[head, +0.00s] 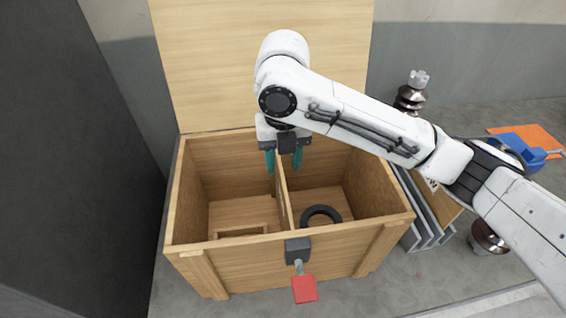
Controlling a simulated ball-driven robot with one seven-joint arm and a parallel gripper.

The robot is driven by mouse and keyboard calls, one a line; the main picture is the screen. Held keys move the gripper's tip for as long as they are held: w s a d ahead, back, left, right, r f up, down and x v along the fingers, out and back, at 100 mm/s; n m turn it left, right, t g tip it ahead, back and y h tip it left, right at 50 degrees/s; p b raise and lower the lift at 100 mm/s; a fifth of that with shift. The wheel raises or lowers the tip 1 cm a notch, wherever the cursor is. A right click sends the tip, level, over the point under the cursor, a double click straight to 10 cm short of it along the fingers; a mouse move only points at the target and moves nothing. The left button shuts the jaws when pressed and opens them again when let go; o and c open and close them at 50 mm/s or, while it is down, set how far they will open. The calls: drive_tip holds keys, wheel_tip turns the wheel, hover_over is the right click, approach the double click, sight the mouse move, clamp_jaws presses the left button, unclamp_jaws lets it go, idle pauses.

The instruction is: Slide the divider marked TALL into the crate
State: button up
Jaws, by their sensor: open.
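The open wooden crate (240,257) stands in the middle of the head view. A thin wooden divider (284,207) stands upright inside it, parting it into a left and a right compartment. No TALL mark is readable on it. My gripper (284,160) is over the crate, pointing down, with its two teal fingers apart. The fingers are at either side of the divider's upper part. I cannot tell whether they touch it. The divider's far upper end is hidden behind my gripper, and how deep it sits cannot be told.
The crate's lid (210,70) stands open behind. A black ring (321,215) lies in the right compartment; a wooden frame (240,230) is in the left. A latch with a red tab (304,289) hangs in front.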

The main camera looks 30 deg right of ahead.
wheel_tip(320, 180, up, 8)
drive_tip(key=p, duration=0.4)
drive_tip(key=shift+f+p, duration=0.1)
drive_tip(key=shift+p, duration=0.2)
